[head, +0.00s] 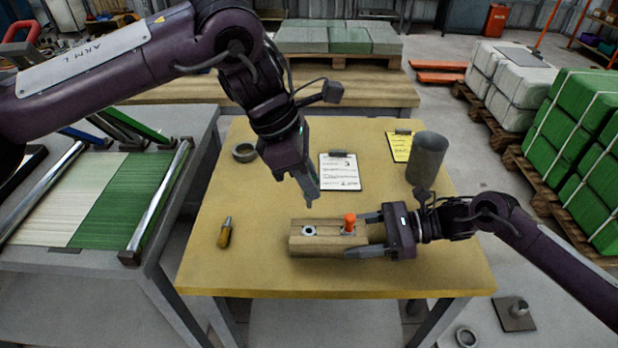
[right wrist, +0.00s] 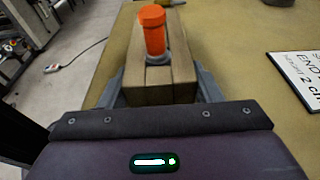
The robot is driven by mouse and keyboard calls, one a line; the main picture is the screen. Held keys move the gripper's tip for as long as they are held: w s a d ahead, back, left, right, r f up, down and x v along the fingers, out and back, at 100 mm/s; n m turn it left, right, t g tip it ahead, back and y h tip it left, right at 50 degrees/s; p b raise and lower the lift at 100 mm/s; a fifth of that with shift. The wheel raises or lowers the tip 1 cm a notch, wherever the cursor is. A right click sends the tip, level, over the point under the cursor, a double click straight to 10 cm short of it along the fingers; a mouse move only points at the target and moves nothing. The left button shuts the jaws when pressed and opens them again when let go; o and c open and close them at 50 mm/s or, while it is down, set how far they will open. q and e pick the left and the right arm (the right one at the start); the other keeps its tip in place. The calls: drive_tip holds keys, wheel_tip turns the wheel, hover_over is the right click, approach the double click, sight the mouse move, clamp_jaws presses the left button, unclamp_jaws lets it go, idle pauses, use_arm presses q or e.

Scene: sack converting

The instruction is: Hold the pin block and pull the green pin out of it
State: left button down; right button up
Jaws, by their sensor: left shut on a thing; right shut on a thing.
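The wooden pin block (head: 330,243) lies on the yellow-topped table. My right gripper (head: 359,235) is shut on its right end, one finger on each long side; the block (right wrist: 160,88) also shows between the fingers in the right wrist view. An orange pin (head: 349,222) stands upright in the block's right hole, near that gripper. The left hole has a grey ring (head: 309,230) and no pin standing in it. My left gripper (head: 309,194) points down above this hole, apart from the block. It is shut on the green pin, which the fingers almost wholly hide.
A yellow-handled tool (head: 225,233) lies left of the block. The table's front left is clear.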

sight(309, 202)
drive_tip(key=shift+f, duration=0.1)
drive_tip(key=o, duration=1.3)
use_arm(q)
drive_tip(key=shift+f+b, duration=1.65)
use_arm(e)
drive_tip(key=shift+v, duration=2.95)
use_arm(q)
drive_tip(key=shift+f+b, duration=0.9)
drive_tip(key=shift+f, duration=0.05)
use_arm(e)
drive_tip(key=shift+v, duration=1.2)
use_arm(q)
drive_tip(key=shift+f, duration=0.15)
use_arm(e)
drive_tip(key=shift+d, duration=0.3)
